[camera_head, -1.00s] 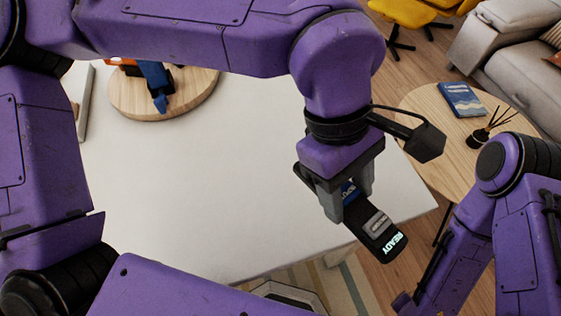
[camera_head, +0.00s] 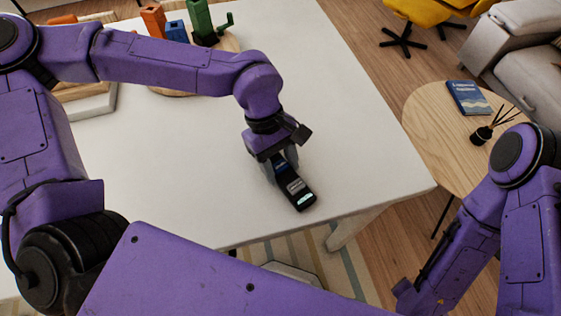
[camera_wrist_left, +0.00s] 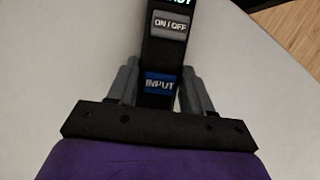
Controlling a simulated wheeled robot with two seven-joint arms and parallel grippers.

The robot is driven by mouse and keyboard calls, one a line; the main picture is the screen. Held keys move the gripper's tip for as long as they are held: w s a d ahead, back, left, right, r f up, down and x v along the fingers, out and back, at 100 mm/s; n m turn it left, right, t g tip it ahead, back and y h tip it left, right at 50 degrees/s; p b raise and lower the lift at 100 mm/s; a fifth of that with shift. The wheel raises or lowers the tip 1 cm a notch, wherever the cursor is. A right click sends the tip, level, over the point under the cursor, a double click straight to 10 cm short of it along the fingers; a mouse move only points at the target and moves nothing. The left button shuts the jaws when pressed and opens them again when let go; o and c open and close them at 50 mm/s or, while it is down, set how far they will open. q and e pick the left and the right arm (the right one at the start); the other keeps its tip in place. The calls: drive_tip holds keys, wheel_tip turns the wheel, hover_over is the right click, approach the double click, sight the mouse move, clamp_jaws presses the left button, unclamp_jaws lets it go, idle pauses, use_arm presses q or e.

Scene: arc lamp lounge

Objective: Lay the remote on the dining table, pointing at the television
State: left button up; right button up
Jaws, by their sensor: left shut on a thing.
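The remote (camera_head: 297,190) is black, with a lit display at its near end. In the left wrist view the remote (camera_wrist_left: 166,50) shows a grey ON/OFF button and a blue INPUT button. My left gripper (camera_head: 281,168) is shut on the remote, with one finger on each side of it. The remote is low over the white dining table (camera_head: 350,120), near its front right part. I cannot tell whether it touches the top. Its display end points toward the lower right. My right arm is at the lower right; its gripper is not clearly visible. No television is in view.
A round wooden board (camera_head: 228,42) with orange, blue and green pieces stands at the back of the table. A round side table (camera_head: 425,115) at the right holds a blue book (camera_head: 468,98) and a reed diffuser (camera_head: 482,135). The table's middle and right are clear.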

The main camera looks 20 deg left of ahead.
use_arm(q)
drive_tip(key=shift+w+d+f, duration=0.1)
drive_tip(key=shift+w, duration=0.2)
drive_tip(key=o, duration=1.1)
drive_tip(key=shift+o, duration=0.2)
drive_tip(key=shift+s, duration=0.15)
drive_tip(key=shift+w+r, duration=0.2)
drive_tip(key=shift+r, duration=0.15)
drive_tip(key=v, duration=1.1)
drive_tip(key=shift+r, duration=0.2)
